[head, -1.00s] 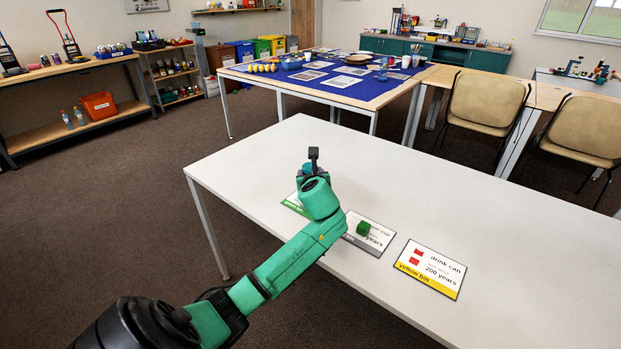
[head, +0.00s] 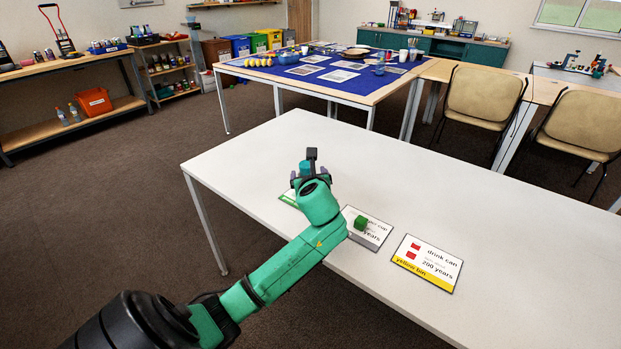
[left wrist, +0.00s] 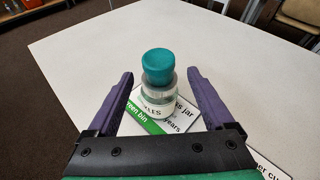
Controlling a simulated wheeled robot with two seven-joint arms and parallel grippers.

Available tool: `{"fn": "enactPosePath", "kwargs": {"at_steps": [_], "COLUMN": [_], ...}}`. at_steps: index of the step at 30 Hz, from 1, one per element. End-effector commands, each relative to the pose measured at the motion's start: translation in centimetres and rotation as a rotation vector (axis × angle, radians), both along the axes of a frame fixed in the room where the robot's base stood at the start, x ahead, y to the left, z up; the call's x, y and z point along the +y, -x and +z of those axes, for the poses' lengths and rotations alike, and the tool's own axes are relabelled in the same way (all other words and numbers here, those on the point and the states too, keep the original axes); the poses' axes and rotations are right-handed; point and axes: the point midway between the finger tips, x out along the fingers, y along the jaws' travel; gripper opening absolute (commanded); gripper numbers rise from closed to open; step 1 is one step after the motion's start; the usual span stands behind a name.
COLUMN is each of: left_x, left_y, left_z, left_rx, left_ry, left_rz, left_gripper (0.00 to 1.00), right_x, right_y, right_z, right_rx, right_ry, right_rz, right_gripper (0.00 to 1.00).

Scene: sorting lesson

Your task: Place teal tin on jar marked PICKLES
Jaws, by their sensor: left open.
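The teal tin (left wrist: 158,64) sits on top of a clear jar (left wrist: 166,88) in the left wrist view, looking upright and roughly centred. The jar's white label shows only the letters "LES" at its end. The jar stands on a card with a green strip (left wrist: 146,122). My left gripper (left wrist: 161,76) is open, with one purple finger on each side of the tin and jar, apart from both. In the head view the tin (head: 305,168) shows in small part behind my left gripper (head: 311,174), and the jar is hidden. My right gripper is not in view.
The table's right and far parts are clear. A blue-covered table (head: 330,85) stands behind.

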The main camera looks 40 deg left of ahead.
Motion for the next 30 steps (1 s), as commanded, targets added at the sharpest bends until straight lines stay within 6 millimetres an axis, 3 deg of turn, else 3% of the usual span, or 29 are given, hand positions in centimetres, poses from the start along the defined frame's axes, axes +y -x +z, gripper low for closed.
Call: {"fn": "enactPosePath", "kwargs": {"at_steps": [3,9,27,30], "left_x": [-2.3,-5.0,-5.5,-5.8], "left_y": [2.2,5.0,5.6,6.1], "left_z": [1.4,2.8,3.0,1.9], "left_rx": [-0.002,-0.002,-0.001,-0.022], "left_ry": [0.001,0.000,0.001,0.078], "left_rz": [-0.005,-0.003,0.000,0.019], "left_gripper": [0.86,0.86,0.86,0.86], "right_x": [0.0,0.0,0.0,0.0], "right_y": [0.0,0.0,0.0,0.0], "right_z": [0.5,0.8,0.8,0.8], "right_rx": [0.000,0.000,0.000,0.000], "right_ry": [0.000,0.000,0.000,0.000], "right_rz": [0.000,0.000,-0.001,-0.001], "right_gripper": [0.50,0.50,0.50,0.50]}}
